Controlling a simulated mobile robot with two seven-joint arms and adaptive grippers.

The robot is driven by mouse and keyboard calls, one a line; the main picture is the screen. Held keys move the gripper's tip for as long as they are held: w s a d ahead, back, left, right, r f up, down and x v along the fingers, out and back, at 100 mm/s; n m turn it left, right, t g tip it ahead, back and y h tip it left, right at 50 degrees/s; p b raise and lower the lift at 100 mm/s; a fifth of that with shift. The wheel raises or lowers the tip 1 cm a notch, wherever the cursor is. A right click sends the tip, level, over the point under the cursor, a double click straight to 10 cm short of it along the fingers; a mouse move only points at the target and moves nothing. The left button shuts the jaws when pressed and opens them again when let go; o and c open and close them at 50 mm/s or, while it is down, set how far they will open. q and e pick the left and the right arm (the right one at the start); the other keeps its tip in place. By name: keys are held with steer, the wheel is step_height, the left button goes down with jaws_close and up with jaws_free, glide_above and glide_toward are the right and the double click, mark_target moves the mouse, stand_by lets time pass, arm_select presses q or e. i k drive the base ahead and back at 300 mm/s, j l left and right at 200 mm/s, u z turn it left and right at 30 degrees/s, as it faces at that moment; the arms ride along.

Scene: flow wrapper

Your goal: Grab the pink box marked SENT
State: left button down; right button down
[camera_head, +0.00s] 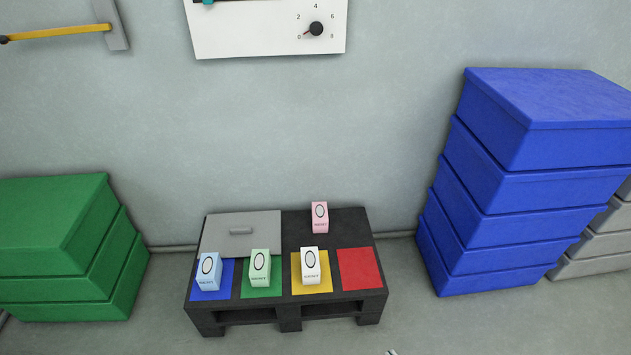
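A small pink box (320,217) stands upright at the back of a low black pallet-like table (345,222), behind the gap between the yellow and red squares. It has a dark oval and small text on its front, too small to read. A light blue box (208,271) stands on the blue square, a light green box (260,267) on the green square, and a white box (310,265) on the yellow square. Neither gripper can be made out; only a tiny pale piece shows at the bottom edge, and I cannot tell what it is.
The red square (360,269) is bare. A grey lid with a handle (240,231) lies at the table's back left. Stacked green crates (65,250) stand left, stacked blue crates (530,180) right. A panel with a dial (265,28) hangs on the wall.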

mark_target(319, 212)
steer(key=i+l+z, duration=0.2)
steer(key=i+l, duration=0.35)
steer(key=l, duration=0.25)
steer(key=i+l+z, duration=0.2)
steer(key=i+l, duration=0.45)
steer(key=l, duration=0.1)
